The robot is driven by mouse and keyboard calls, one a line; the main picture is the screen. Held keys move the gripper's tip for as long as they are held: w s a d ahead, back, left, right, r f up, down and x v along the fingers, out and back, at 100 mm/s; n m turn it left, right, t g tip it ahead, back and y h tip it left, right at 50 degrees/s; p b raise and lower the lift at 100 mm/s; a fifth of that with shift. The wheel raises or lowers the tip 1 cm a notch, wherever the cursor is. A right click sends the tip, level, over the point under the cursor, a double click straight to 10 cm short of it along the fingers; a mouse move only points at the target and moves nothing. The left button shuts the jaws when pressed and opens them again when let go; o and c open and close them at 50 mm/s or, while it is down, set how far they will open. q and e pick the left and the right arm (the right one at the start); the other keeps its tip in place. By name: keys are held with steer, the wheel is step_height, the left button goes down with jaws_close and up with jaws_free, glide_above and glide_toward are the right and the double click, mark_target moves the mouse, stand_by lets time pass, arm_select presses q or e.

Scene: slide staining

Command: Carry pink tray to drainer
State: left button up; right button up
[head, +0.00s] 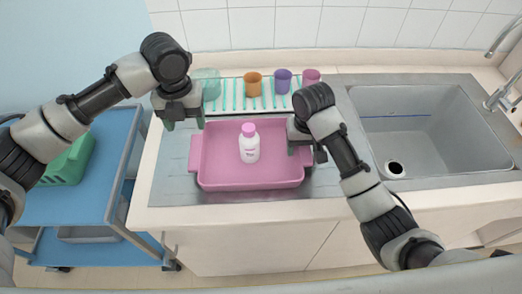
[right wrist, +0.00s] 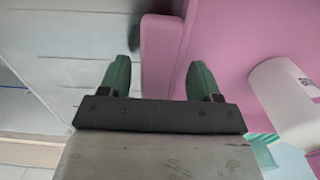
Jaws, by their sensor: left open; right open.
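The pink tray (head: 225,178) sits level on the metal counter beside the sink. A white bottle with a pink cap (head: 249,148) stands inside it. My left gripper (head: 183,122) is open and empty, near the tray's far left corner. My right gripper (head: 305,152) is open at the tray's right side and covers part of it. In the right wrist view the tray's side and handle (right wrist: 160,50) show beyond and between the two green fingertips (right wrist: 160,78).
Behind the tray, a rack with teal bars (head: 238,97) lies near orange (head: 253,84), purple (head: 282,81) and pink (head: 312,77) cups. An empty sink (head: 430,130) is at right. A blue cart (head: 105,165) at left holds a green container (head: 68,163).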

step_height(320, 180, up, 5)
steer(key=shift+w+f, duration=0.1)
steer(key=shift+w, duration=0.05)
steer(key=shift+d+r, duration=0.15)
steer(key=shift+r, duration=0.2)
step_height(320, 180, up, 6)
steer(key=shift+f, duration=0.1)
stand_by(0.4)
